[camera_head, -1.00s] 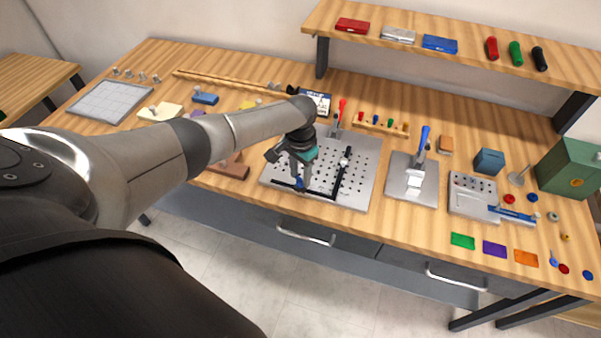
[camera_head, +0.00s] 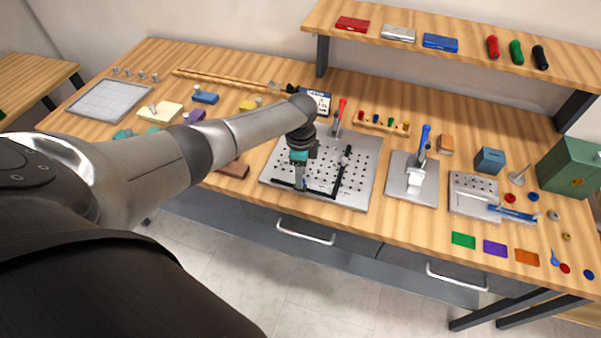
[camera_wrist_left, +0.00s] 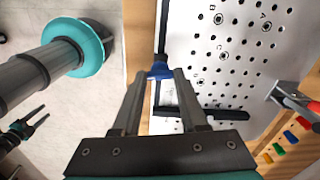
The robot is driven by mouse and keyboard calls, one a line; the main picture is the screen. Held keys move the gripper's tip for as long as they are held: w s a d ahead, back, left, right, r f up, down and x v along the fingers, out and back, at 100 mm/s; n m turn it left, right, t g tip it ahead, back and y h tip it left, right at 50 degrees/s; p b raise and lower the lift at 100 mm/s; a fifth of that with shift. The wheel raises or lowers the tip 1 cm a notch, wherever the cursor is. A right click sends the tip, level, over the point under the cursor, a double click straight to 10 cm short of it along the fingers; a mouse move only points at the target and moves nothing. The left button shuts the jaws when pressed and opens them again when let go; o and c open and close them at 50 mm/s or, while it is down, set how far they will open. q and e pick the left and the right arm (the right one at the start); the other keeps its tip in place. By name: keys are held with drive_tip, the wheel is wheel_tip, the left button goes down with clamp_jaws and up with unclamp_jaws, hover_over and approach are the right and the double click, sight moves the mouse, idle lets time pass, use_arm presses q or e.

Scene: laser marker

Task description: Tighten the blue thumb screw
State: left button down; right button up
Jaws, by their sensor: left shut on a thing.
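The blue thumb screw (camera_wrist_left: 160,71) shows between the fingertips of my left gripper (camera_wrist_left: 158,77) in the left wrist view. It sits at the near edge of the perforated metal plate (camera_wrist_left: 225,50), by the corner of the black rails. My left gripper (camera_head: 299,188) points down there in the head view and is shut on the screw, which it mostly hides in that view. My right gripper (camera_wrist_left: 36,119) is small at the left of the wrist view, away from the plate, its fingers apart and empty.
A black rail (camera_head: 344,172) runs across the plate. A red-handled clamp (camera_head: 338,116) stands at its back edge, and a wooden peg rack (camera_head: 383,125) lies behind. A blue-handled press (camera_head: 422,150) stands to the right. Floor lies beyond the table's front edge.

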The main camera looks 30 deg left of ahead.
use_arm(q)
drive_tip(key=m, duration=0.4)
drive_tip(key=shift+m+b, duration=0.3)
drive_tip(key=shift+m, duration=1.6)
drive_tip(key=shift+c, duration=2.2)
unclamp_jaws()
wheel_tip(320, 180, up, 15)
drive_tip(key=shift+r+p, duration=0.15)
drive_tip(key=shift+p, duration=0.2)
